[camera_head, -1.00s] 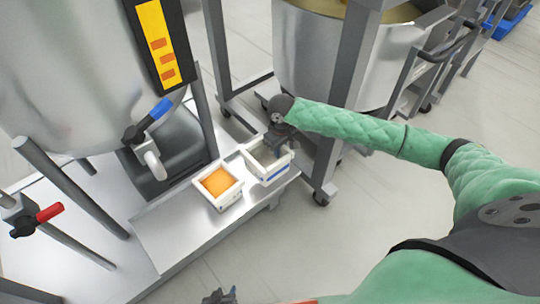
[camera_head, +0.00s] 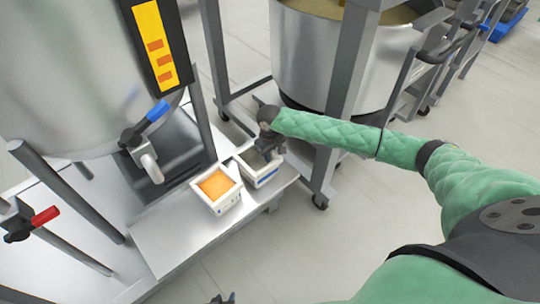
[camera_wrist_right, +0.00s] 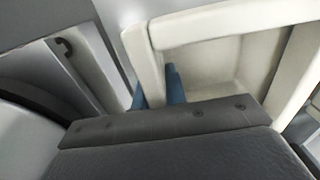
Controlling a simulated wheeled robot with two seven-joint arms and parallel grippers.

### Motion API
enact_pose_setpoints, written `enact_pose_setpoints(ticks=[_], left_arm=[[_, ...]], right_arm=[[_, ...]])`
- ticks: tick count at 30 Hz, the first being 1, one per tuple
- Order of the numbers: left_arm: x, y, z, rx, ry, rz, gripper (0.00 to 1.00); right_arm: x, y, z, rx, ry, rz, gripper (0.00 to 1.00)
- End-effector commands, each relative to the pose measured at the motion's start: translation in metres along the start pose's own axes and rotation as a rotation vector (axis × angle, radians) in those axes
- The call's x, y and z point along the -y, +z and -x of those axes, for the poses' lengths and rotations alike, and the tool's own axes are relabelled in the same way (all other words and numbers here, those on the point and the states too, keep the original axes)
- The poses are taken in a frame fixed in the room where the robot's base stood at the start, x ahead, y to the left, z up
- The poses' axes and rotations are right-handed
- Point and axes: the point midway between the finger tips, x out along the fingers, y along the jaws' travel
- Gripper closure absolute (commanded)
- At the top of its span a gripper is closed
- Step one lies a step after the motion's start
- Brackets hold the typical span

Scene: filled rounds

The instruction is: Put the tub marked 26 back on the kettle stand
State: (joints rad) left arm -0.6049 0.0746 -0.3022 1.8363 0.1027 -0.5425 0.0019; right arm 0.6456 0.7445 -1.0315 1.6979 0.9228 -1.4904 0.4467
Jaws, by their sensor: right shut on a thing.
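An empty white tub (camera_head: 262,176) with a blue mark on its front is at the right end of the metal ledge of the kettle stand (camera_head: 187,232). I cannot read a number on it. My right gripper (camera_head: 271,152) is shut on its wall; in the right wrist view the blue fingers (camera_wrist_right: 158,92) straddle the cream tub wall (camera_wrist_right: 205,52). I cannot tell whether the tub touches the ledge. A second white tub (camera_head: 227,201) with orange contents stands close to its left. My left gripper (camera_head: 226,298) barely shows at the bottom edge; its jaws are unclear.
A large steel kettle (camera_head: 75,90) with a blue-handled tap (camera_head: 146,125) stands behind the ledge. A red-handled valve (camera_head: 40,218) is at the left. Another kettle (camera_head: 320,60) in a grey frame is at the back right. The floor (camera_head: 330,245) at the front right is clear.

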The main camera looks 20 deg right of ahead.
Motion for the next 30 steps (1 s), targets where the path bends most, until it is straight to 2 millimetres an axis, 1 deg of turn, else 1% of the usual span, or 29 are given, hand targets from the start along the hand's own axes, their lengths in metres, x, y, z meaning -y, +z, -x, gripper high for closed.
enact_pose_setpoints(ticks=[6, 7, 10, 21, 26, 30], left_arm=[[0.000, -0.003, 0.002, -0.002, -0.001, -0.001, 0.62], [0.000, -0.003, 0.002, -0.002, -0.001, -0.001, 0.62], [0.000, -0.004, 0.001, -0.004, -0.001, -0.001, 0.62], [0.001, -0.003, -0.001, -0.005, -0.001, -0.001, 0.62], [0.001, -0.005, 0.002, -0.003, -0.001, -0.001, 0.62], [0.000, -0.006, 0.004, -0.003, -0.001, -0.002, 0.62]], right_arm=[[0.000, 0.000, -0.001, 0.000, 0.000, 0.000, 1.00], [0.000, 0.000, -0.002, 0.000, 0.000, 0.000, 0.85], [0.000, 0.000, -0.002, 0.000, 0.000, 0.000, 0.65], [0.000, 0.000, 0.000, -0.001, 0.000, 0.000, 0.65], [0.000, 0.000, 0.021, -0.002, 0.000, 0.000, 0.65], [0.000, -0.001, 0.048, -0.003, 0.001, 0.001, 0.65]])
